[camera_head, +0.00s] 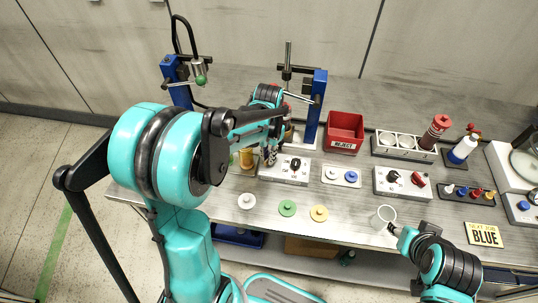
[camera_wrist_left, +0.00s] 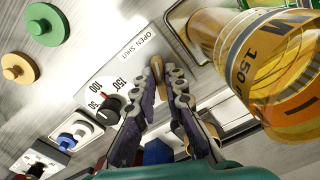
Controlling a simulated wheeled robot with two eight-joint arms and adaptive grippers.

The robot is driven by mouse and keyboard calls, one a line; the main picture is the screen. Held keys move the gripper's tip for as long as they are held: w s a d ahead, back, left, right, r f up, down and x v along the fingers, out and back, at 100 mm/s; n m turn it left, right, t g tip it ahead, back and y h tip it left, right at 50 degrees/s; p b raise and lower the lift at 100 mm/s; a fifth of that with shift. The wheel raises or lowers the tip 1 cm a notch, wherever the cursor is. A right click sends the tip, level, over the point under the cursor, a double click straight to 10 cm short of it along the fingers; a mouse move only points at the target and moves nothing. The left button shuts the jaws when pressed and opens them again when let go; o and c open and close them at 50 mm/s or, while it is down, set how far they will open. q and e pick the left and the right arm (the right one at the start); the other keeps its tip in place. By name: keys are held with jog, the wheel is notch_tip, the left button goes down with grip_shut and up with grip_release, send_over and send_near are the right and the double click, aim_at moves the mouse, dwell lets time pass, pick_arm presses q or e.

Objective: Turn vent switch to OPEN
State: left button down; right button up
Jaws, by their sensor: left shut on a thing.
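The grey control panel (camera_head: 284,173) stands on the bench, with a black dial (camera_head: 295,163) on top. In the left wrist view the panel (camera_wrist_left: 90,82) carries an OPEN SHUT label (camera_wrist_left: 138,46) and the dial (camera_wrist_left: 108,108) beside 50, 100 and 150 marks. My left gripper (camera_head: 270,158) is over the panel's left part. In the wrist view its fingertips (camera_wrist_left: 165,70) are beside the label, shut on the vent switch, which they mostly hide. The switch's position cannot be read. My right gripper (camera_head: 397,231) is near a white ring-shaped rim (camera_head: 386,213); its jaws are too small to read.
An amber graduated cylinder (camera_wrist_left: 265,60) stands close beside the left fingers. Blue stands (camera_head: 316,108) rise behind. A red reject bin (camera_head: 346,132) and a second control box (camera_head: 402,183) are to the right. Coloured discs (camera_head: 287,208) lie along the front.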

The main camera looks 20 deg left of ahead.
pick_arm(q)
jog(key=shift+a+m, duration=0.1)
jog(key=shift+m, duration=0.7)
jog(key=c, duration=1.6)
grip_release()
notch_tip(320, 180, up, 12)
